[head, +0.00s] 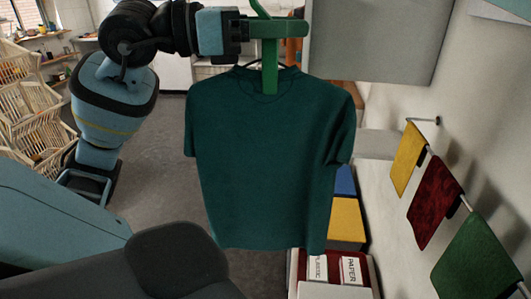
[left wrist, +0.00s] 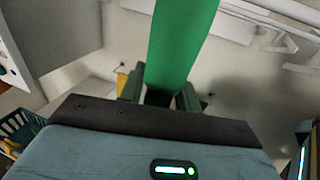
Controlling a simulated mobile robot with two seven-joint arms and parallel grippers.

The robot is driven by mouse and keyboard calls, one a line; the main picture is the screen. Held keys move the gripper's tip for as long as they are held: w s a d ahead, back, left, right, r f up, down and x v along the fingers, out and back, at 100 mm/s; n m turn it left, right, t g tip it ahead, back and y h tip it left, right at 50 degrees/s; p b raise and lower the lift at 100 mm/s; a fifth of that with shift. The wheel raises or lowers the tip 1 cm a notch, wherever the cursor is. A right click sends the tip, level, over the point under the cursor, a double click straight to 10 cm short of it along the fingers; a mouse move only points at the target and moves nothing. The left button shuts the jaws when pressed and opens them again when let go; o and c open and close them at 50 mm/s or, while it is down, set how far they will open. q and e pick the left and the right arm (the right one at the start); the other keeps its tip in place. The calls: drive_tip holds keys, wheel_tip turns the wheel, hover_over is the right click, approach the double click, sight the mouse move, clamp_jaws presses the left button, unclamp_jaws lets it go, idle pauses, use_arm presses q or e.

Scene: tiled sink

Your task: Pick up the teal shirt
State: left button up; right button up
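The teal shirt (head: 265,165) hangs upright in the middle of the head view, clear of the floor, on a green hanger (head: 269,70). My left gripper (head: 279,28) is at the hanger's upper stem, just above the collar, and looks shut on it. In the left wrist view the wide green strip of the hanger (left wrist: 180,45) runs up from between the fingers of the left gripper (left wrist: 160,94). The shirt cloth itself does not show clearly there. My right gripper is not in view.
Yellow (head: 408,158), dark red (head: 435,200) and green (head: 476,256) cloths hang on the right wall. Labelled bins (head: 340,270) stand below the shirt's right side. Wooden crates (head: 30,110) are stacked at the left. A grey panel (head: 370,40) is behind the gripper.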

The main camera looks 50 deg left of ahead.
use_arm(q)
drive_tip(key=shift+w, duration=0.15)
drive_tip(key=c, duration=0.5)
clamp_jaws()
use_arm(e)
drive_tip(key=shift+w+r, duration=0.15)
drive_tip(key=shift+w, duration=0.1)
use_arm(q)
drive_tip(key=shift+r, duration=0.15)
